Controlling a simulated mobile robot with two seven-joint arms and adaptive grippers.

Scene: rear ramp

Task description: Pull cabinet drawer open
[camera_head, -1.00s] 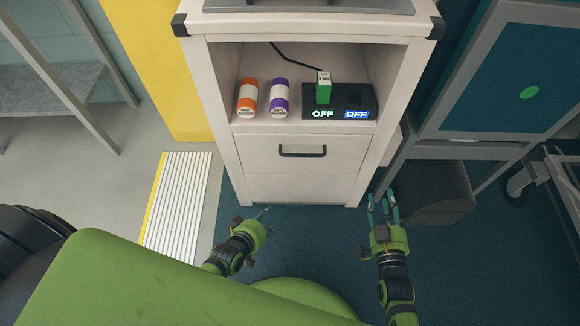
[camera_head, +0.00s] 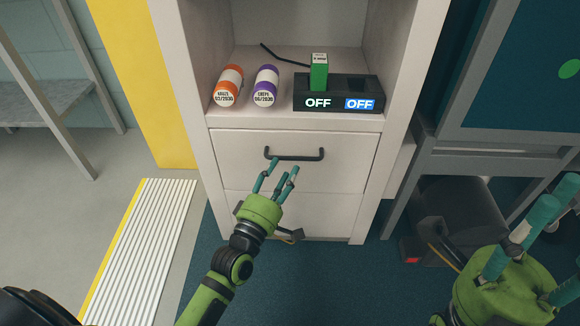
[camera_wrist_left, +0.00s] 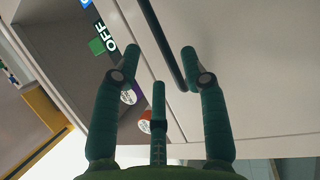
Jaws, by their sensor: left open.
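The white cabinet's upper drawer (camera_head: 235,148) looks shut, with a dark bar handle (camera_head: 308,156) across its front. My left gripper (camera_head: 277,172) is open and empty just below the left part of the handle. In the left wrist view, the dark handle (camera_wrist_left: 167,45) runs between the spread fingers (camera_wrist_left: 160,54); whether they touch it I cannot tell. My right gripper (camera_head: 535,235) is at the lower right, away from the cabinet, with its fingers spread and nothing in them.
The open shelf above the drawer holds an orange-and-white bottle (camera_head: 229,85), a purple-and-white bottle (camera_head: 265,85) and a black box (camera_head: 340,92) reading OFF, with a green block (camera_head: 319,72) on it. A dark bin (camera_head: 460,215) stands right of the cabinet.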

